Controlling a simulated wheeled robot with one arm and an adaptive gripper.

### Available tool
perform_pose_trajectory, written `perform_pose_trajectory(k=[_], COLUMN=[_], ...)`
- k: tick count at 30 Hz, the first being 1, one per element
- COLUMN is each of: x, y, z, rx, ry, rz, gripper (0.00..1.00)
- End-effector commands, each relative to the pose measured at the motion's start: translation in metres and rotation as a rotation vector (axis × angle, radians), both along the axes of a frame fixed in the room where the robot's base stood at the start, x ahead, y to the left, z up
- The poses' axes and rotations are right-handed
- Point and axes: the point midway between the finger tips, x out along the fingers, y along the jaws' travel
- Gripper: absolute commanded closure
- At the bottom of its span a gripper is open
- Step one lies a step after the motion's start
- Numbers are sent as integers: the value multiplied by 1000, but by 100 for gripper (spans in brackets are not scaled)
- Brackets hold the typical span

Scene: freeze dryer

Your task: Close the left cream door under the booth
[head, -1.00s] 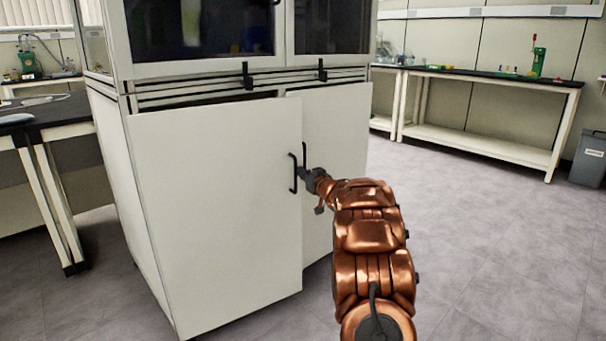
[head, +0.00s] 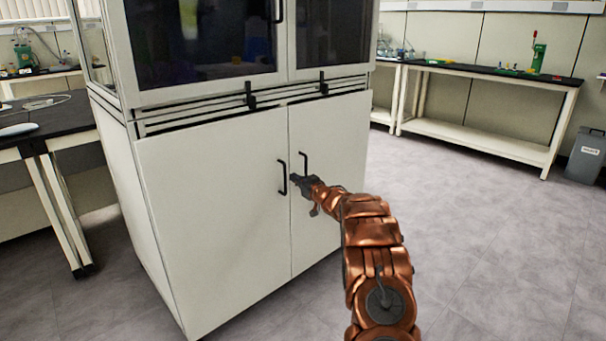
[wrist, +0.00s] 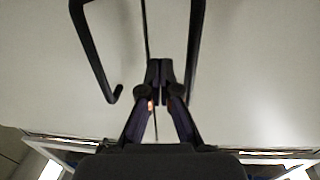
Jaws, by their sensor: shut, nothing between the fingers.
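The left cream door (head: 215,220) under the booth sits flush with the cabinet front in the head view, its edge in line with the right door. Its black handle (head: 282,177) is near its right edge. The right cream door (head: 335,150) is flat beside it, with its own black handle (head: 304,165). My gripper (head: 294,181) is shut and empty, at the seam between the doors, between the two handles. In the wrist view the shut fingertips (wrist: 158,68) lie over the thin dark seam, with a handle (wrist: 95,50) to the left and another (wrist: 195,50) to the right.
The glass-fronted booth (head: 205,40) stands above the doors, with black latches (head: 250,95) along its lower edge. A dark-topped bench (head: 50,125) is at left. Another bench (head: 490,85) and a grey bin (head: 587,155) are at back right. The floor right of the cabinet is clear.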

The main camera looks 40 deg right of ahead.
Motion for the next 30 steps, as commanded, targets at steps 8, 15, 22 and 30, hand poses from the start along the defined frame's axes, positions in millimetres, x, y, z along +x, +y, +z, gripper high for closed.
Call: perform_pose_trajectory(k=[8, 15, 22, 30], x=[21, 36, 48, 59], y=[5, 6, 7, 13], z=[5, 4, 1, 2], rx=[2, 4, 3, -2], ry=[-2, -3, -1, -4], rz=[17, 20, 18, 22], gripper=[100, 100, 100, 100])
